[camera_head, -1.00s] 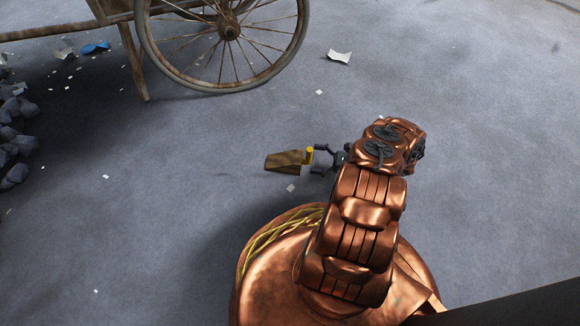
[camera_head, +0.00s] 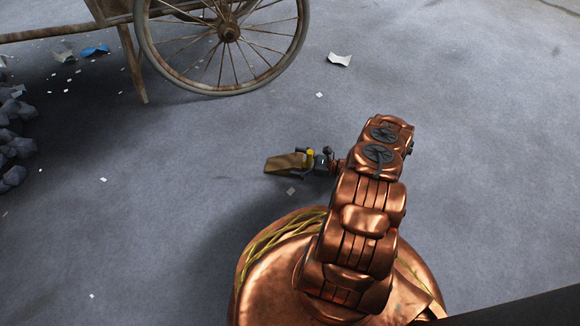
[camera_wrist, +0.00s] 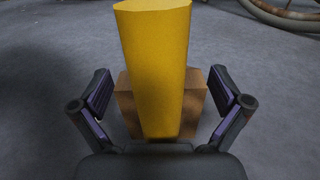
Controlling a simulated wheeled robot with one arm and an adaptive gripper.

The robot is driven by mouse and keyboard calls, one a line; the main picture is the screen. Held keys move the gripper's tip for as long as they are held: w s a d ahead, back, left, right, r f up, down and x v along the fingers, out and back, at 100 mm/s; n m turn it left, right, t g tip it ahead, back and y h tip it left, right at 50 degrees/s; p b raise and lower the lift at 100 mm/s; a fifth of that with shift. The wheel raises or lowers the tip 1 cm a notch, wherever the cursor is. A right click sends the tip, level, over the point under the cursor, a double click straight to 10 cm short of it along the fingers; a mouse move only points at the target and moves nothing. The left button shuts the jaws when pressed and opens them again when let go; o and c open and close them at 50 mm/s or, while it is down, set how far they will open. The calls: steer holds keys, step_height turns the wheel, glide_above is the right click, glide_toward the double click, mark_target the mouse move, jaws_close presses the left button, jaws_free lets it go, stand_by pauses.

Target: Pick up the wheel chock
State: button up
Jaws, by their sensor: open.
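The wheel chock (camera_head: 282,163) is a brown wedge lying on the grey floor to the left of my arm in the head view. It carries a yellow upright part (camera_head: 309,154) at its right end. In the wrist view the yellow part (camera_wrist: 155,65) stands large in the middle, with the brown block (camera_wrist: 197,105) behind it. My gripper (camera_head: 305,163) is at the right end of the chock. In the wrist view my gripper (camera_wrist: 163,100) is open, with one finger on each side of the chock and visible gaps between them. The chock's far end is hidden there.
A wooden cart with a large spoked wheel (camera_head: 228,33) stands at the back. Dark rocks (camera_head: 14,150) lie at the left edge. Paper scraps (camera_head: 339,59) and a blue scrap (camera_head: 95,50) lie about. The floor around the chock is mostly clear.

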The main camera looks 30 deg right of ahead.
steer(key=c, duration=1.6)
